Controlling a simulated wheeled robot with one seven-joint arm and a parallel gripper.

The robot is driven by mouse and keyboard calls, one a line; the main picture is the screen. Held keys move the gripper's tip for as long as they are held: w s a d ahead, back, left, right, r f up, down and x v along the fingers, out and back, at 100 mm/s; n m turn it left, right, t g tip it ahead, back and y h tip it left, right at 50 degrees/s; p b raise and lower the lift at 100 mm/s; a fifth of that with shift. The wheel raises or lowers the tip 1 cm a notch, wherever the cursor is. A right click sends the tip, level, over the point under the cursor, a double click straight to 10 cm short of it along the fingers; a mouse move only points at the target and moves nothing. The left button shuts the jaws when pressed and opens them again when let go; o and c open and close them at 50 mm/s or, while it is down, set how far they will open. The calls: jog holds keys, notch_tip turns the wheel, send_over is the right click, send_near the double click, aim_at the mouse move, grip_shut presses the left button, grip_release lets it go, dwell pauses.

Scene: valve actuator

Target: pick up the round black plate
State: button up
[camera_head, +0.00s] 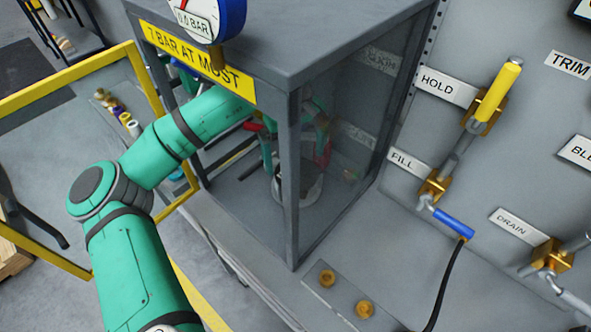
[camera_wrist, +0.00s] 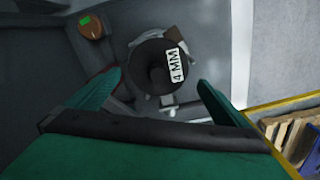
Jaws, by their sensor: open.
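The round black plate (camera_wrist: 148,72) shows in the wrist view with a white "4 MM" tag and a darker round knob in its middle. It lies on a pale holder or fitting, partly hidden under it. My gripper (camera_wrist: 161,80) is open, with one green finger to each side of the plate in the picture and nothing held. I cannot tell how far above the plate the fingertips are. In the head view my arm reaches into the grey cabinet, and a pale cylinder (camera_head: 311,188) stands below the gripper. The plate cannot be made out clearly there, behind the cabinet's corner post.
The cabinet's post (camera_head: 293,185) and clear side panel (camera_head: 355,120) stand close to my arm. A yellow-framed door (camera_head: 75,72) is swung open at left. Brass fittings (camera_head: 327,278) sit on the bench in front. Valves with handles (camera_head: 498,92) line the right panel.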

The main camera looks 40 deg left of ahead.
jog(key=f, duration=0.4)
jog(key=shift+d, duration=0.25)
jog(key=shift+a+f, duration=0.1)
jog(key=shift+f, duration=0.05)
jog(key=c, duration=0.9)
jog(key=shift+w, duration=0.15)
jog(key=shift+c, duration=0.2)
jog(key=shift+w, duration=0.1)
